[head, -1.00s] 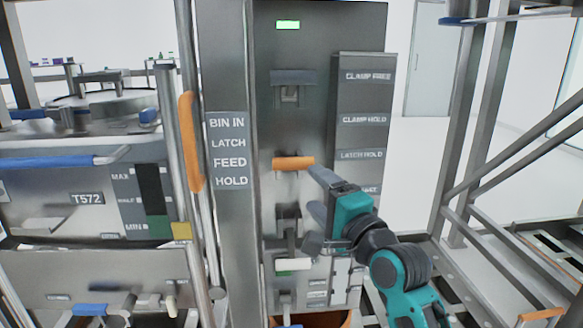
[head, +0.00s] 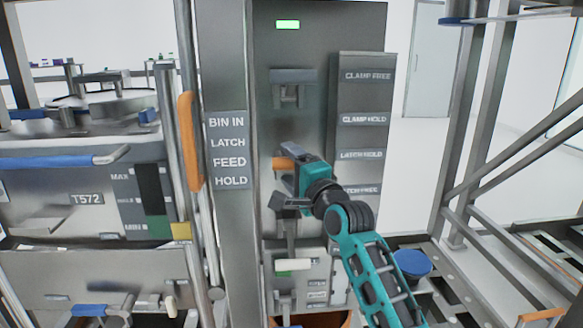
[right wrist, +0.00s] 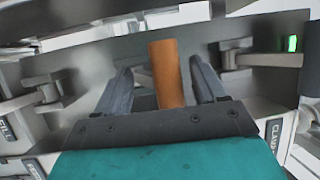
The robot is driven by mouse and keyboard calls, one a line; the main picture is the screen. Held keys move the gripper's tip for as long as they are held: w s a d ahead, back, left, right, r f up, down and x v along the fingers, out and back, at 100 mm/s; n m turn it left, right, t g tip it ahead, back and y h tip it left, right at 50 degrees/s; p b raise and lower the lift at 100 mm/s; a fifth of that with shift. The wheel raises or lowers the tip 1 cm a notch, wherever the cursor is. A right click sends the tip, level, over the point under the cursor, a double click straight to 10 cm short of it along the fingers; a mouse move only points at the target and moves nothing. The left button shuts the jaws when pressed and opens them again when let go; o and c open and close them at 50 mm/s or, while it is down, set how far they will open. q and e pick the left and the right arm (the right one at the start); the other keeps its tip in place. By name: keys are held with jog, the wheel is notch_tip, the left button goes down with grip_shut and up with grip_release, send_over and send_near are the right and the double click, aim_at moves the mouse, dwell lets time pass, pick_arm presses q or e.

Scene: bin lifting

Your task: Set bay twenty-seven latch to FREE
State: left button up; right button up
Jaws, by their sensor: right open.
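The orange latch handle (head: 283,163) sits on the grey panel in the head view, about level with the LATCH HOLD label (head: 361,155). The LATCH FREE label (head: 361,190) is lower on the same side plate. My right gripper (head: 288,176) is at the handle and covers much of it. In the right wrist view the orange bar (right wrist: 166,75) lies between the two spread fingers of my right gripper (right wrist: 162,78), with a gap visible on each side. My left gripper is not in view.
A grey lever (head: 292,76) is above and a white-tipped lever (head: 293,265) below the orange handle. A green light (head: 288,24) is lit at the top. A vertical orange grip (head: 188,140) is on the left. A metal frame (head: 480,120) stands at right.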

jog(key=shift+s+r, duration=0.1)
grip_shut()
dwell(0.5)
